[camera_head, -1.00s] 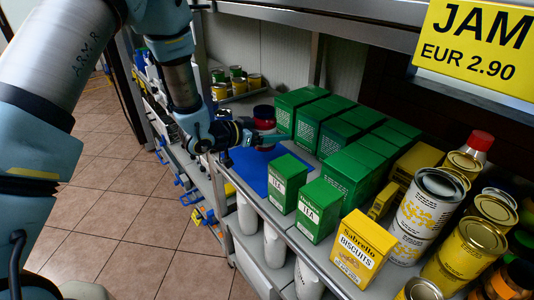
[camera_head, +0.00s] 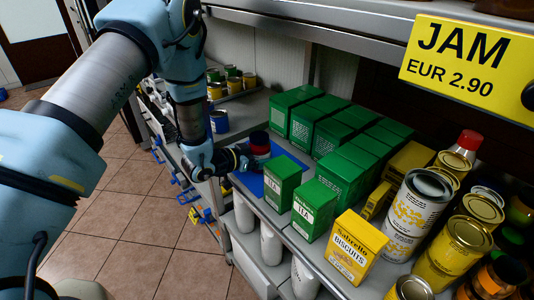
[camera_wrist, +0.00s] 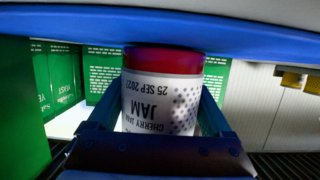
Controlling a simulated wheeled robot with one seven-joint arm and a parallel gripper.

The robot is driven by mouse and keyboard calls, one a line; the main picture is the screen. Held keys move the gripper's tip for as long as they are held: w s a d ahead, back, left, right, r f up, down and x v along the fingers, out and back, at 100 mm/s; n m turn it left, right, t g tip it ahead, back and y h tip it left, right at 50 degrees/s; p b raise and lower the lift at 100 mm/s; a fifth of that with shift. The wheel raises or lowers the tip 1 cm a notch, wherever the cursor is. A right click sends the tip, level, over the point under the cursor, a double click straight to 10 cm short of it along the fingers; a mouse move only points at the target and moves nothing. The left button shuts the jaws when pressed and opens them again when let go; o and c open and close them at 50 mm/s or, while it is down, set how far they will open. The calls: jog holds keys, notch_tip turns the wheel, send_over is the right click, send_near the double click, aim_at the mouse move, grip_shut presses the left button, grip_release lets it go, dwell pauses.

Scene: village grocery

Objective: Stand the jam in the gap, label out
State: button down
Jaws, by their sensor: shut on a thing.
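The jam jar (camera_head: 260,146) is upright at the left end of the blue patch (camera_head: 249,182) on the shelf, with a dark lid and red contents. In the wrist view, which is upside down, its white "CHERRY JAM" label (camera_wrist: 160,102) faces my wrist. The red base end of the jar is close against the blue surface (camera_wrist: 230,38); I cannot tell whether they touch. My gripper (camera_head: 250,160) comes from the aisle side, with one finger on each side of the jar, shut on it. The lid is hidden in the wrist view.
Green tea boxes (camera_head: 282,183) stand just right of the blue patch, with more green boxes (camera_head: 293,103) behind. A yellow biscuit box (camera_head: 357,247) and several tins (camera_head: 418,212) stand farther right. A yellow jam price sign (camera_head: 466,62) hangs above. A blue tin (camera_head: 219,122) stands left of the jar.

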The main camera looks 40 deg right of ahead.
jog(key=shift+f, duration=0.1)
grip_release()
jog(key=shift+a, duration=0.15)
jog(key=b+v, duration=0.3)
jog(key=v, duration=0.8)
jog(key=shift+a+r+b, duration=0.25)
jog(key=shift+a+b, duration=0.05)
jog(key=shift+b, duration=0.1)
